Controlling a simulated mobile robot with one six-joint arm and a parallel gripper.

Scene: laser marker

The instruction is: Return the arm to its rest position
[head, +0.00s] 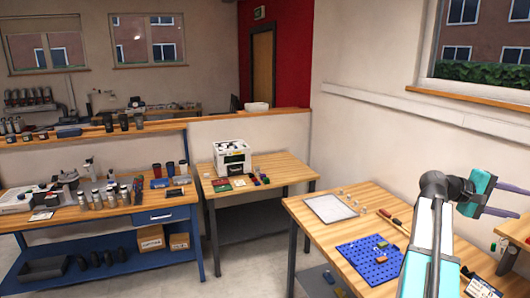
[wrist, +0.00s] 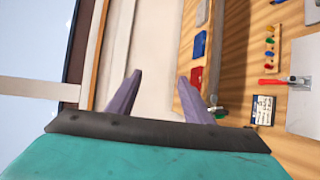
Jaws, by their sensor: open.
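My arm (head: 432,240) rises at the right of the head view, in front of the right-hand wooden table. My teal gripper (head: 516,201) is at its upper end, with its purple-grey fingers pointing right. In the wrist view my gripper (wrist: 166,78) shows two fingers spread apart with nothing between them. Beyond the fingers are a pale wall and a wooden ledge. The gripper is raised and touches nothing that I can see.
The right table (head: 310,222) holds a white tray (head: 330,208) and a blue pegboard (head: 370,260). A white machine (head: 232,158) stands on the middle table. In the wrist view, a red block (wrist: 196,77) and a blue block (wrist: 200,44) lie on a wooden surface at the right.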

